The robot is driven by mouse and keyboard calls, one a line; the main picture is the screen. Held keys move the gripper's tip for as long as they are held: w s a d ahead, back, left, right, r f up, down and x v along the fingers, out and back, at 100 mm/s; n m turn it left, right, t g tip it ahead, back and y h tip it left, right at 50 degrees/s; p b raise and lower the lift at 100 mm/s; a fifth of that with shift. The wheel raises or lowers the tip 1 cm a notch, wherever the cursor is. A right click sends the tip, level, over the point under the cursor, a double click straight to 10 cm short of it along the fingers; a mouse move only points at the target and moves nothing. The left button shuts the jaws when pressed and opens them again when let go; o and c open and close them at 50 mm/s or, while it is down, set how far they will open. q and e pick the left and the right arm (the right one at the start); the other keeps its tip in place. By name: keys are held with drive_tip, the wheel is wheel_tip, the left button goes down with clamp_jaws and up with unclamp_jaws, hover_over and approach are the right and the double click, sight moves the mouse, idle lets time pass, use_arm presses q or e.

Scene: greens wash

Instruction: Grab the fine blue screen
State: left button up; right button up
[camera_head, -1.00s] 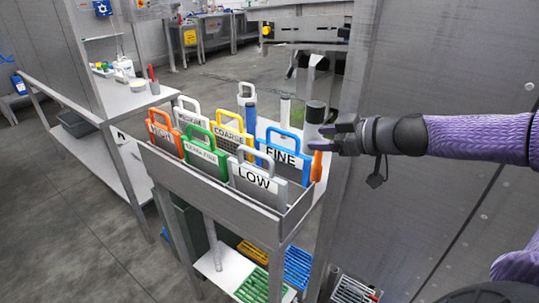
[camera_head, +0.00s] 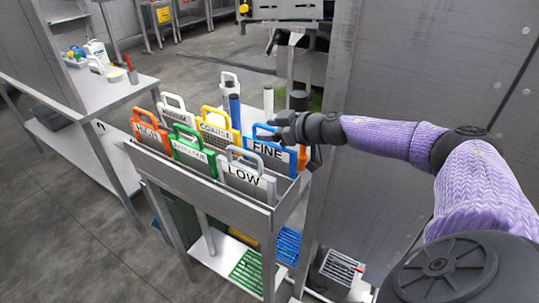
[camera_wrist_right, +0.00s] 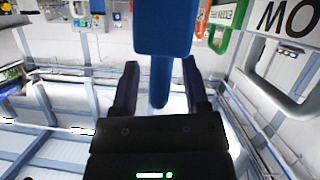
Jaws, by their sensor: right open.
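The blue-handled screen labelled FINE (camera_head: 268,153) stands upright in the right end of a metal rack. My right gripper (camera_head: 280,129) is at the top of it, covering part of its blue handle. In the right wrist view the jaws (camera_wrist_right: 160,90) are open, one finger on each side of a blue part (camera_wrist_right: 163,30) that looks like this handle seen edge-on. A gap shows between the handle and each finger. I cannot tell how deep the handle sits between them. My left gripper is not in view.
A grey-handled LOW screen (camera_head: 244,177) stands just in front. Green, yellow COARSE (camera_head: 215,130), orange HIGH (camera_head: 150,133) and white-handled screens fill the rack (camera_head: 215,195) to the left. An orange-handled item (camera_head: 302,158) is close on the right. A metal wall (camera_head: 420,70) rises at right.

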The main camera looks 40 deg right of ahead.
drive_tip(key=shift+f, duration=0.1)
drive_tip(key=shift+c, duration=0.3)
clamp_jaws()
idle(1.1)
